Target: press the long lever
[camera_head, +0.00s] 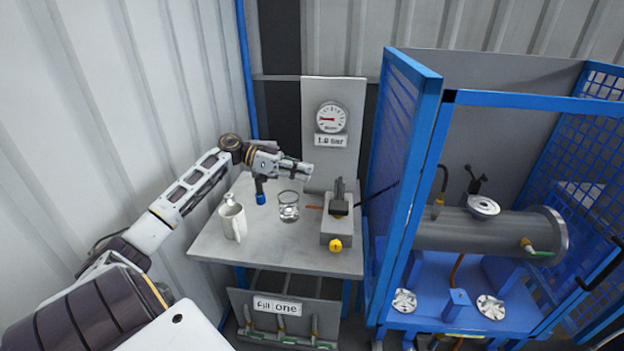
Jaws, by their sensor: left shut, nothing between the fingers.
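A grey pump block (338,228) with a black top stands on the right part of the small grey table. A thin dark lever (378,194) slants up and right from beside the block toward the blue cage post. My left gripper (308,171) is shut and empty. In the picture it is above the glass and to the left of the pump block, apart from the lever. My right gripper is not in view.
A white jug (232,219) and a clear glass (288,206) stand on the table (275,255). A gauge (332,117) is on the panel behind. The blue cage (410,200) stands close on the right, around a grey flanged cylinder (470,232). The table's front is clear.

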